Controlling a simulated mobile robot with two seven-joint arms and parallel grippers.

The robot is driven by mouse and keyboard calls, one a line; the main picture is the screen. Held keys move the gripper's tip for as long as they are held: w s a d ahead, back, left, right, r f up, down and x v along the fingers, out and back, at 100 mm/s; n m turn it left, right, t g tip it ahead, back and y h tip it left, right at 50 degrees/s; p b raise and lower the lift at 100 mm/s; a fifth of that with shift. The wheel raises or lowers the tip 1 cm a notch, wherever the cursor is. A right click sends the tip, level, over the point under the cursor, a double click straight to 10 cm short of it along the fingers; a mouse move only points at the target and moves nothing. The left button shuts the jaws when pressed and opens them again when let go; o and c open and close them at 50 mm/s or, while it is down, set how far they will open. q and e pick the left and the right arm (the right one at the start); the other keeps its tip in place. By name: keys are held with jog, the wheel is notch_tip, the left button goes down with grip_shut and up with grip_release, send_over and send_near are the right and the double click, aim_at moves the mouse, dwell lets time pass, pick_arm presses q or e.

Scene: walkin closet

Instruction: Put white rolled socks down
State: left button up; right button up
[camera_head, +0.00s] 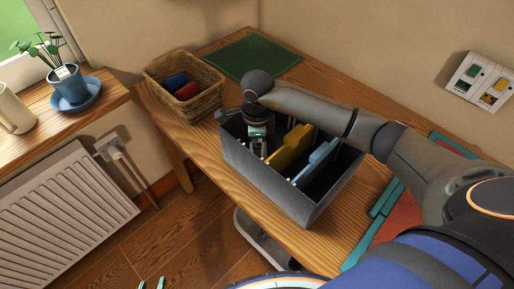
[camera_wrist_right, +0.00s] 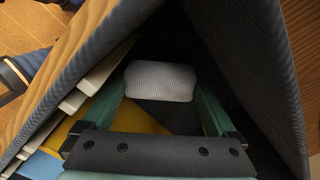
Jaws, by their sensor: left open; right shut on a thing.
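The white rolled socks (camera_wrist_right: 160,81) show in the right wrist view as a pale, ribbed bundle between the green fingertips of my right gripper (camera_wrist_right: 162,92). The gripper is shut on them. In the head view my right gripper (camera_head: 258,142) reaches down into the left end of a grey bin (camera_head: 262,180); the socks are hidden there by the gripper and bin wall. In the wrist view the socks are inside the bin, near its dark walls; I cannot tell whether they touch the bottom. My left gripper (camera_head: 152,284) shows only its fingertips at the bottom edge, apart and empty.
Yellow (camera_head: 291,148) and blue (camera_head: 318,160) dividers stand in the bin beside my right gripper. A wicker basket (camera_head: 158,72) with red and blue items stands on the wooden table left of it. A green mat (camera_head: 250,57) lies behind. A radiator (camera_head: 65,205) is at left.

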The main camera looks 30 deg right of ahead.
jog(key=shift+f, duration=0.25)
jog(key=shift+f, duration=0.1)
jog(key=shift+f+b, duration=0.2)
jog(key=shift+b, duration=0.1)
jog(key=o, duration=1)
jog(key=shift+r, duration=0.1)
jog(key=shift+c, duration=0.2)
jog(key=shift+r, duration=0.1)
notch_tip(320, 180, up, 12)
jog(key=shift+r, duration=0.1)
